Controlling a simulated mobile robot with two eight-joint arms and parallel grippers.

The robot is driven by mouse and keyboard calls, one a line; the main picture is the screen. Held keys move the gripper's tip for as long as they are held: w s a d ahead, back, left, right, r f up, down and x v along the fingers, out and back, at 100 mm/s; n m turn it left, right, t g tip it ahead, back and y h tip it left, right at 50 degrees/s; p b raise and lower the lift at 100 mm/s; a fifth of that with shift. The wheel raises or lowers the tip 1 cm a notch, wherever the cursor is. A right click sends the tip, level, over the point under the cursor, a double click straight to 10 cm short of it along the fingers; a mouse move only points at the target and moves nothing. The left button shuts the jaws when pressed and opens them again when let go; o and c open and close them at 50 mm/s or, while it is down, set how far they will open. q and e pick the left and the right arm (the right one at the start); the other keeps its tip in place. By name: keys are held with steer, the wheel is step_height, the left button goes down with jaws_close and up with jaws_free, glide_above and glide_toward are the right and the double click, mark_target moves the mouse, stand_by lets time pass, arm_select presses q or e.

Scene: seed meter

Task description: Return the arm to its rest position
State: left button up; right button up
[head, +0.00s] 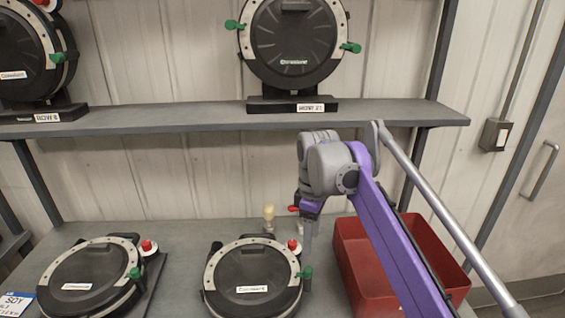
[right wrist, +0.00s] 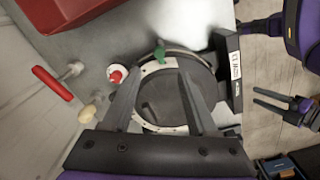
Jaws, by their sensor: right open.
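My right gripper (head: 308,240) hangs fingers-down over the bench in the head view, beside the middle seed meter (head: 252,278) and left of the red bin. In the right wrist view its fingers (right wrist: 162,95) are parted with nothing between them, and the seed meter (right wrist: 172,100) lies beyond them. My right arm (head: 392,235) reaches up from the lower right, bent at the top. My left gripper (right wrist: 270,101) shows at the right edge of the right wrist view, over the floor, its two fingers apart and empty.
The red bin (head: 358,262) stands under my right arm. A pale-knobbed part (head: 268,217) and a red-handled valve stand behind the gripper. Another seed meter (head: 90,278) lies at left. A shelf (head: 200,120) with upright meters crosses above the bench.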

steer(key=s+d+f+m+t, duration=0.2)
steer(key=s+f+m, duration=0.4)
steer(key=s+f, duration=0.4)
steer(key=s+d+f+m+t, duration=0.3)
steer(key=s+d+f+m, duration=0.2)
steer(key=s+f, duration=0.5)
steer(key=s+m, duration=0.1)
steer(key=s, duration=0.4)
steer(key=shift+s+m, duration=0.15)
steer(key=shift+m, duration=0.15)
steer(key=shift+f, duration=0.1)
